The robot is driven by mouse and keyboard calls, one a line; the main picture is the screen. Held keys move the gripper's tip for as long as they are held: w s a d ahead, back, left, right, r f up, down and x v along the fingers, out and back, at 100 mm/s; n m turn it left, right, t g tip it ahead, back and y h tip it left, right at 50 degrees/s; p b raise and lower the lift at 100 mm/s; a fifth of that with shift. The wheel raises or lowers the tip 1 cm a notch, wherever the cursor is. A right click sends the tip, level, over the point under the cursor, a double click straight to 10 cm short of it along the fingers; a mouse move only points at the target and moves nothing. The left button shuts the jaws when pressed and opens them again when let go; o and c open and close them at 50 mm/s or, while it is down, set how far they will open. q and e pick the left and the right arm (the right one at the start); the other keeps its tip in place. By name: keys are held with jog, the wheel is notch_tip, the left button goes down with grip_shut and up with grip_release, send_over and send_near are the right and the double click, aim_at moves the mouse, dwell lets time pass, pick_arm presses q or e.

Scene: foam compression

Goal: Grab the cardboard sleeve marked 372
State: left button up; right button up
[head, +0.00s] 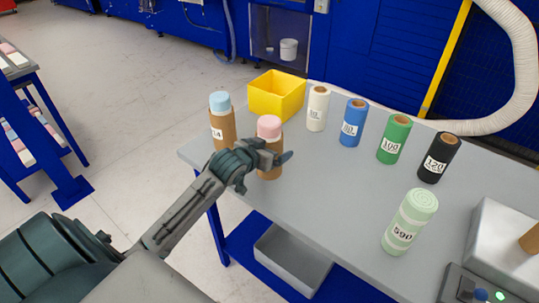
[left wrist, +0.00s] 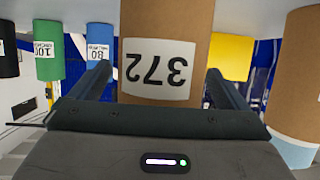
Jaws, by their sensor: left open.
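The cardboard sleeve marked 372 (left wrist: 165,22) stands upright on the table with pink foam showing at its top. In the head view its brown body (head: 268,174) is partly hidden by my left gripper (head: 272,158), and its label is hidden there. In the left wrist view, which is upside down, the white 372 label faces the camera. My left gripper is open, with one finger on either side of the sleeve. I cannot tell whether the fingers touch it. My right gripper is not in view.
Another cardboard sleeve (head: 222,126) with blue foam stands close by at the left. A yellow bin (head: 276,95) and white, blue, green and black rolls stand behind. A pale green roll marked 590 (head: 410,222) is at the right. The middle of the grey table (head: 325,180) is clear.

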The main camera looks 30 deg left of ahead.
pick_arm(q)
jog(key=shift+c, duration=0.5)
jog(key=c, duration=1)
jog(key=shift+r, duration=0.1)
